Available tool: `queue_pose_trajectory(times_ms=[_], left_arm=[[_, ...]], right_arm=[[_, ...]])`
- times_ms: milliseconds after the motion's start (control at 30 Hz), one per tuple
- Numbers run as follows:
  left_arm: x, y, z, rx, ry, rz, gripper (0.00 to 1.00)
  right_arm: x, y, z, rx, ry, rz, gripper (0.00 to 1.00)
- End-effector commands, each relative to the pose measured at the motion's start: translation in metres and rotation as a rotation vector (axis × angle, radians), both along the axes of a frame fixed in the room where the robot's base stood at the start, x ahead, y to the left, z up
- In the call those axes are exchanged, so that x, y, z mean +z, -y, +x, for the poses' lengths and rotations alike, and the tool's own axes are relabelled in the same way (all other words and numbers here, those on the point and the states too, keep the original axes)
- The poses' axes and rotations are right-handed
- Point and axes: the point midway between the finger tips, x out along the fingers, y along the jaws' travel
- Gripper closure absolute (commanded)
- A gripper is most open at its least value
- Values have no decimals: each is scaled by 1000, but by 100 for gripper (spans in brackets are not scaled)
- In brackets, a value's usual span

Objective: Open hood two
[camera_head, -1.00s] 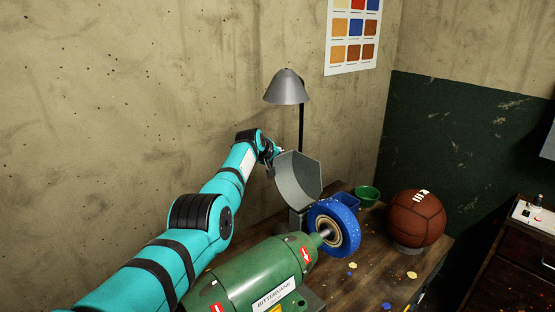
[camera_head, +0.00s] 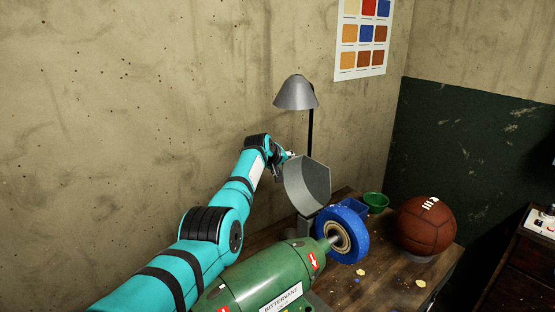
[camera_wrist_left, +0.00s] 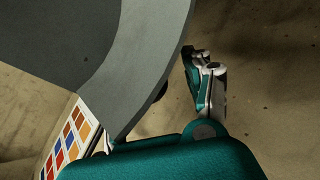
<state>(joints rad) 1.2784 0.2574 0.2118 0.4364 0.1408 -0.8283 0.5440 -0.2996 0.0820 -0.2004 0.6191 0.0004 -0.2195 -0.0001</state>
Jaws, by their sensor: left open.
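A grey metal hood (camera_head: 307,186) stands tilted up above and behind the blue wheel (camera_head: 342,234) of the green machine (camera_head: 268,276). My left gripper (camera_head: 280,159) is at the hood's upper left edge, partly hidden behind it. In the left wrist view the hood (camera_wrist_left: 135,85) fills the upper left, close to the camera. One finger of the left gripper (camera_wrist_left: 185,88) shows just right of the hood's edge; the other is mostly hidden. The gripper is open. I cannot tell whether it touches the hood. My right gripper is not in view.
A grey lamp (camera_head: 296,93) on a dark post rises behind the hood. A green bowl (camera_head: 376,202) and a brown leather ball (camera_head: 426,225) sit right of the wheel on the wooden bench (camera_head: 385,277). A concrete wall (camera_head: 130,120) stands close behind my arm.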

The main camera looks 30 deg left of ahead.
Motion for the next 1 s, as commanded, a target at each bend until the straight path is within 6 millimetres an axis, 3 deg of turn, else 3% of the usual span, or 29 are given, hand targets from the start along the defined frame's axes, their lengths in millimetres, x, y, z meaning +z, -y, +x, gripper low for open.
queue_pose_trajectory(times_ms=[33,67,733,1000], left_arm=[[-13,0,-7,-3,-27,3,49],[-11,0,-8,-3,-26,3,49],[56,7,-74,0,-1,4,49],[66,7,-85,2,1,3,49]], right_arm=[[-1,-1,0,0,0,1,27],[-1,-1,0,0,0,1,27],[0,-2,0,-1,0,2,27],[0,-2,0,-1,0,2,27]])
